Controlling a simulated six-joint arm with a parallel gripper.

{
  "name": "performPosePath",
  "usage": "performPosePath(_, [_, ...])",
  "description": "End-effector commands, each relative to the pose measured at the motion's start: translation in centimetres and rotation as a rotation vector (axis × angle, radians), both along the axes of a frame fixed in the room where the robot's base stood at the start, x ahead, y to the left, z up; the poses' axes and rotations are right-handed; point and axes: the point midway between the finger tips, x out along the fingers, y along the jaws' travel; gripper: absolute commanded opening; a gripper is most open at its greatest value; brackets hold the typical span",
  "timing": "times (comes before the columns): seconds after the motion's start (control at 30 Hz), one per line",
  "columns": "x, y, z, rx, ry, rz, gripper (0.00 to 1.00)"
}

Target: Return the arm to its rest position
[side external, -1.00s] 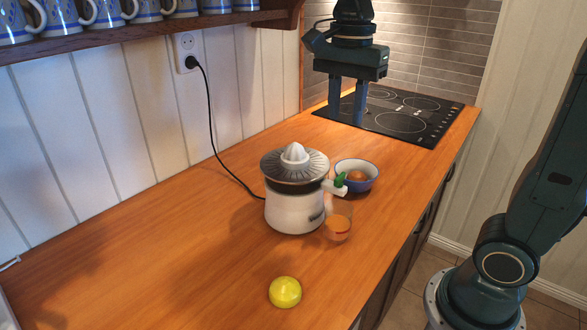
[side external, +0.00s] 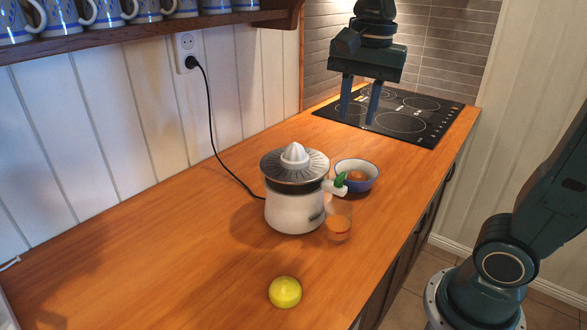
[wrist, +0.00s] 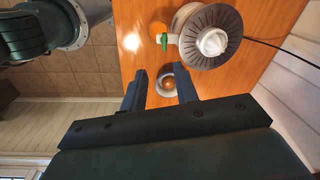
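My gripper (side external: 358,117) is in the air at the back of the counter, in front of the hob, fingers pointing down. Its two fingers are spread with nothing between them. The wrist view also shows the gripper (wrist: 161,71) with a clear gap between the fingers; a small bowl shows beyond that gap, well below.
A white juicer (side external: 294,208) with a ribbed cone stands mid-counter, its cord running to a wall socket. A glass with orange liquid (side external: 338,228) and a blue-rimmed bowl (side external: 367,187) are beside it. A yellow fruit piece (side external: 285,292) lies in front. The hob (side external: 425,118) is clear.

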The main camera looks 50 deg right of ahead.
Motion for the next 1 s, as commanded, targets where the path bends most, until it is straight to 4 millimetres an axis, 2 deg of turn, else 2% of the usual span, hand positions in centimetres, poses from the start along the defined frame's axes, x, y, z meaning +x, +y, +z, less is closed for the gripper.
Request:
performPosePath(0.37, [-5.0,0.4,-2.3,-0.095,-0.172,0.537,0.30])
performPosePath(0.7, [-8.7,0.6,-5.5,-0.258,-0.304,1.006,0.30])
performPosePath(1.0, [-10.1,0.7,-7.1,-0.356,-0.350,1.216,0.30])
